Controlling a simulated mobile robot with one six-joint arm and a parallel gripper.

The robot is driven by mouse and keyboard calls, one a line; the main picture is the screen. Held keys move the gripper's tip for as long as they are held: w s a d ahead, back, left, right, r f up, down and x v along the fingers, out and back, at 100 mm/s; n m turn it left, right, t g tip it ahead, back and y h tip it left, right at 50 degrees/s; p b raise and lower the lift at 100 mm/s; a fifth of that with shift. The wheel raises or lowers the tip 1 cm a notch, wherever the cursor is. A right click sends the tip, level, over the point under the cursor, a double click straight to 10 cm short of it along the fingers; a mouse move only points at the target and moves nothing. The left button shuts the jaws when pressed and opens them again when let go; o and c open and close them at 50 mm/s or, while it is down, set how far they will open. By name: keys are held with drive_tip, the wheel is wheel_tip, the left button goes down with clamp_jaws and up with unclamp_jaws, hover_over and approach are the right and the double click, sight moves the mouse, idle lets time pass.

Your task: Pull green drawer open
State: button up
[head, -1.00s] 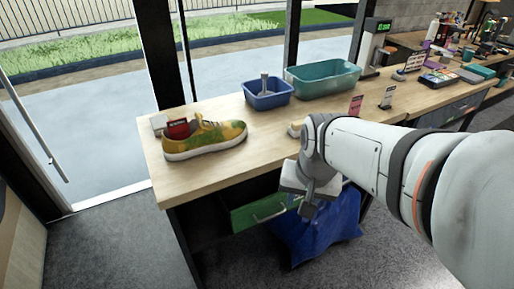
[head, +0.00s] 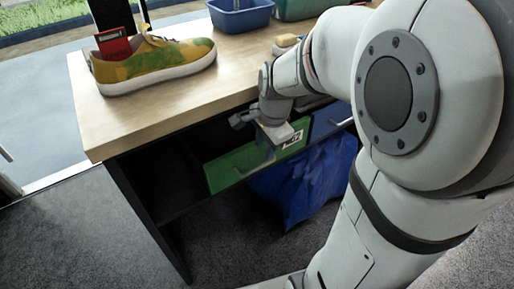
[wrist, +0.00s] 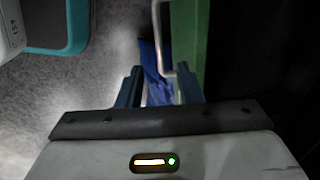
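The green drawer (head: 228,168) is under the wooden counter, with a white label on the right of its front. My gripper (head: 268,148) is at the drawer's front and hides part of it. In the wrist view, the green front (wrist: 190,45) runs along the right of the fingers. The pale bar handle (wrist: 159,40) extends to the gap between the two blue fingers of my gripper (wrist: 160,88), closer to the right finger. The fingers are apart, and I see no grip on the handle. How far the drawer is out is hard to tell.
A blue drawer (head: 330,120) is right of the green one. A blue bag (head: 305,185) hangs below, close under the drawer. A yellow-green sneaker (head: 155,62) and a blue bin (head: 240,14) stand on the counter (head: 120,115).

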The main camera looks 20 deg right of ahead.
sight(262, 165)
drive_tip(key=f+b, duration=0.1)
drive_tip(key=f, duration=0.1)
drive_tip(key=w+f+b, duration=0.1)
drive_tip(key=f, duration=0.2)
drive_tip(key=f+b, duration=0.1)
drive_tip(key=f, duration=0.1)
drive_tip(key=shift+w+f, duration=0.15)
drive_tip(key=shift+f, duration=0.15)
drive_tip(key=shift+c, duration=0.2)
clamp_jaws()
drive_tip(key=shift+a, duration=0.1)
